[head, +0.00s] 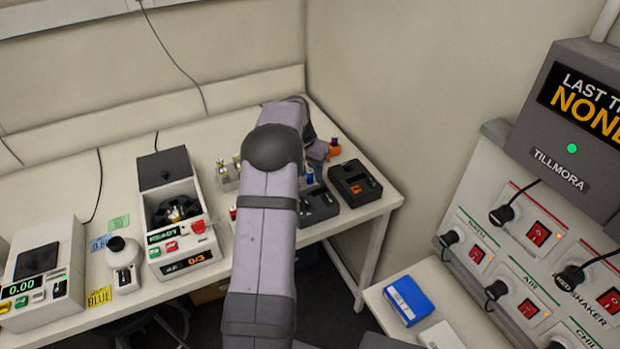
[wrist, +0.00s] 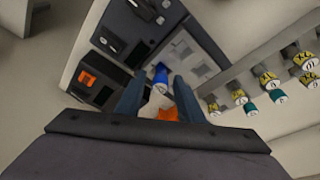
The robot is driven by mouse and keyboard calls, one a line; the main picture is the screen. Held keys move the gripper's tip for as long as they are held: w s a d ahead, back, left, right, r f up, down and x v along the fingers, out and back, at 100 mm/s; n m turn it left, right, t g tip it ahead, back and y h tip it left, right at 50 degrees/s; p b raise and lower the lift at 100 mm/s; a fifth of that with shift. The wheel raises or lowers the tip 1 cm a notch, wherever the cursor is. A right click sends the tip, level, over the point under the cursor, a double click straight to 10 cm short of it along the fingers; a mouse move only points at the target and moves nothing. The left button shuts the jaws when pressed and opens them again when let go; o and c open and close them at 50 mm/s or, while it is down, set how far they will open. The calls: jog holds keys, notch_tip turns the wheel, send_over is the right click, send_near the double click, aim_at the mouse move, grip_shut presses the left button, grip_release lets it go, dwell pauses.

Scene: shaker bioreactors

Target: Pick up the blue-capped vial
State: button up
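The blue-capped vial shows as a blue cap (wrist: 161,74) in the wrist view, just past and between my fingertips. In the head view its blue side (head: 309,175) shows beside my arm, near the dark device. My gripper (wrist: 159,84) is open, with a finger on each side of the line to the cap and gaps visible. In the head view my arm hides most of the gripper. A white piece (wrist: 156,101) and an orange piece (wrist: 169,114) show between the finger bases; I cannot tell what they belong to.
Dark devices (head: 355,182) stand near the bench's right end. A centrifuge-like machine (head: 175,205) with its lid up stands left of my arm. A wall stands behind.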

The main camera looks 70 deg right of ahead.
aim_at(310, 170)
jog(key=c, duration=0.6)
jog(key=shift+r, duration=0.15)
notch_tip(310, 170, up, 10)
jog(key=shift+f+b, duration=0.1)
jog(key=shift+b, duration=1.15)
